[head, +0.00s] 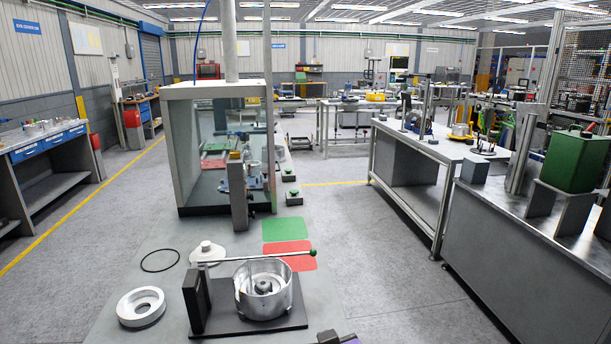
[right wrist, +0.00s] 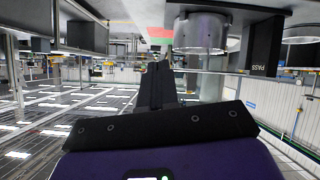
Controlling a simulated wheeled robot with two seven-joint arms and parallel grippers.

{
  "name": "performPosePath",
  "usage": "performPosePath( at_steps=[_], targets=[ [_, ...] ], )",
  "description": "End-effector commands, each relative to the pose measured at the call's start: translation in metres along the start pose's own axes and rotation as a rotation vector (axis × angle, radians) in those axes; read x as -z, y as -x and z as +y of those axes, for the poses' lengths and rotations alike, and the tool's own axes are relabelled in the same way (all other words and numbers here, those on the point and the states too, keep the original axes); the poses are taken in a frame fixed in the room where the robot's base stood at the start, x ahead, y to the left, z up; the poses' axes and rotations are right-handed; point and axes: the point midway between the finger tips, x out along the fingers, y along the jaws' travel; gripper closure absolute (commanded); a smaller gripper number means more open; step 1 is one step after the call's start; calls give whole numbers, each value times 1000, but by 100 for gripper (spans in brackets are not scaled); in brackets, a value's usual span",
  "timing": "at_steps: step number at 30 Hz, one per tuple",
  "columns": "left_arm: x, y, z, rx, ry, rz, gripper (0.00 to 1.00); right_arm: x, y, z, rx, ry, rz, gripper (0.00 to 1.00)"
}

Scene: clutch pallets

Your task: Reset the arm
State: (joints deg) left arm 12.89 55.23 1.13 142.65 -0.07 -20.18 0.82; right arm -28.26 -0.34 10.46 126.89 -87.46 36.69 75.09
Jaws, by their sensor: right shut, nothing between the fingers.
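My right gripper (right wrist: 158,72) shows in the right wrist view with its black fingers together and nothing between them. In the head view only a small dark and purple part of it (head: 337,338) shows at the bottom edge, just in front of the fixture. In the right wrist view, which is upside down, the housing (right wrist: 200,35) is apart from the fingers. My left gripper is not in view.
A white ring (head: 140,307), a black O-ring (head: 160,261) and a white knobbed disc (head: 207,251) lie left of the fixture. A green pad (head: 285,228) and a red pad (head: 289,254) lie behind it. A glazed enclosure (head: 187,140) stands further back.

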Motion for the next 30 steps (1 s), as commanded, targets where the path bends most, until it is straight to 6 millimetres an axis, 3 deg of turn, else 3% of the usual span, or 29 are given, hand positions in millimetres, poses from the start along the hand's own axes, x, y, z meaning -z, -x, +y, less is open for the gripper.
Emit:
performPosePath(
  at_steps=[8, 12, 15, 21, 25, 30],
  targets=[
    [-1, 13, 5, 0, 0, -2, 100, -98, -48, -26, 160, -5, -330, 100],
    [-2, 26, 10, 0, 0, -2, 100, -182, -66, -48, 309, -97, -576, 100],
    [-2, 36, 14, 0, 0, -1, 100, -243, -68, -64, 409, -231, -726, 100],
    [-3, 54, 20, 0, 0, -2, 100, -340, -59, -77, 437, -540, -894, 100],
    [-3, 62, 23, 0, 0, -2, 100, -388, -49, -75, 362, -665, -952, 100],
    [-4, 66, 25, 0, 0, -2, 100, -423, -38, -70, 283, -723, -995, 100]
  ],
)
